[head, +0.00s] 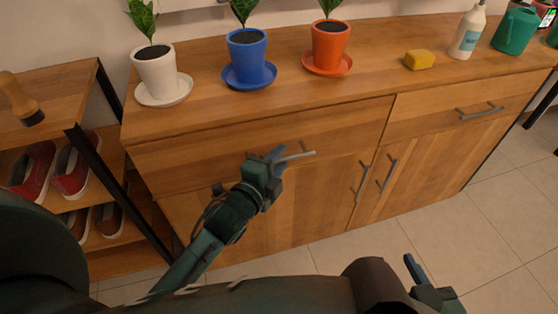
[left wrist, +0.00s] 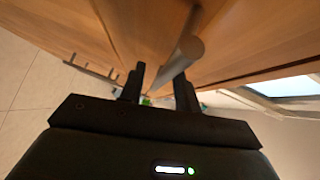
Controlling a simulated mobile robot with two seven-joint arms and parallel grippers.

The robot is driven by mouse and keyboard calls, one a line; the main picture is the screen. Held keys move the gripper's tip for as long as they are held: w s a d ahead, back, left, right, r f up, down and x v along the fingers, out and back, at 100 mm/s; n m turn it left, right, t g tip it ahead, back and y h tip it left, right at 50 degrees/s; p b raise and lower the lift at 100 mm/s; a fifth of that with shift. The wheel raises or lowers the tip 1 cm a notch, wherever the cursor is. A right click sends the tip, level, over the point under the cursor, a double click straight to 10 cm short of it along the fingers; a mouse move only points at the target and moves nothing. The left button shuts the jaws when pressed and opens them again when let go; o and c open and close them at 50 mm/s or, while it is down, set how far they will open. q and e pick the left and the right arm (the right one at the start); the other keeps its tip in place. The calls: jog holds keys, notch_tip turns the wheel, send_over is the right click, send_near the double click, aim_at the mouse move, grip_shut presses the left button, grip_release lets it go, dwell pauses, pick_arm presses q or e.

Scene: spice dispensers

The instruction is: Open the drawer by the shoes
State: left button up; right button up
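The wooden drawer (head: 200,160) near the shoes is the left one in the long cabinet, and its front looks flush with the cabinet. It has a thin metal bar handle (head: 301,156). My left gripper (head: 272,158) is at the handle's left part and hides it there. In the left wrist view the handle (left wrist: 188,52) runs between the two close-set fingers (left wrist: 159,90), which look closed on it. My right gripper (head: 425,279) is near the bottom right, away from the cabinet, partly hidden; its opening is unclear.
A shoe rack (head: 85,105) with red and brown shoes stands left of the cabinet. On the cabinet top are a white pot (head: 157,75), a blue pot (head: 248,50), an orange pot (head: 329,46), a yellow sponge (head: 419,60) and bottles. The tiled floor (head: 500,235) is clear at right.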

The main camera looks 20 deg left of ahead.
pick_arm(q)
jog(key=shift+w, duration=0.3)
jog(key=shift+c, duration=0.4)
grip_shut()
